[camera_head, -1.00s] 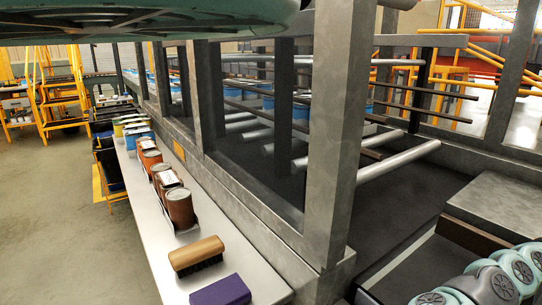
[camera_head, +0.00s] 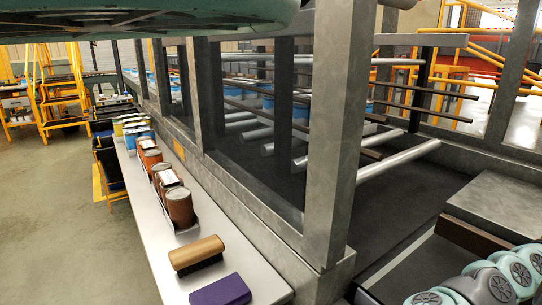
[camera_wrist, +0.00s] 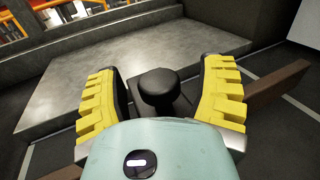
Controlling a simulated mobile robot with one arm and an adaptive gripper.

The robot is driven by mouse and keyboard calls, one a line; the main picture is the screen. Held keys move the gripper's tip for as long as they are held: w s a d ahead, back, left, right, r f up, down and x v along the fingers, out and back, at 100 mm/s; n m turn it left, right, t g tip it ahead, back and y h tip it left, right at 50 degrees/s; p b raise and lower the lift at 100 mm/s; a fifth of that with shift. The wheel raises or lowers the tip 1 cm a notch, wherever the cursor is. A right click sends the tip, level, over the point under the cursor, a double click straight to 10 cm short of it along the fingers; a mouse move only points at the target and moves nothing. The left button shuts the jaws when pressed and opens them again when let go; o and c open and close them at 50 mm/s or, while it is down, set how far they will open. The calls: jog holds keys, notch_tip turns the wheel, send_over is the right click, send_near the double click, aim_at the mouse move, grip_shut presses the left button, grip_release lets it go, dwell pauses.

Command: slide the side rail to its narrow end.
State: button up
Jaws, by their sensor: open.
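My gripper (camera_wrist: 163,72) shows in the wrist view with its two yellow ridged fingers open. A round black knob (camera_wrist: 158,88) on a dark mount stands between the fingers, with a gap showing on both sides. A brown bar that looks like the side rail (camera_wrist: 282,92) runs out to the right behind the right finger; its middle is hidden by the gripper. In the head view the brown side rail (camera_head: 474,237) shows at the lower right beside a grey block. My gripper itself is out of the head view, and so is the knob.
The grey metal block (camera_wrist: 130,60) lies just beyond the knob. In the head view, a thick grey post (camera_head: 338,130) stands left of the dark bed with metal rollers (camera_head: 398,160). A pale bench (camera_head: 150,215) holds brown cans, a brush (camera_head: 196,255) and a purple block (camera_head: 220,291).

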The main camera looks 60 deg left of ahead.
jog(key=v, duration=1.2)
jog(key=shift+a, duration=0.15)
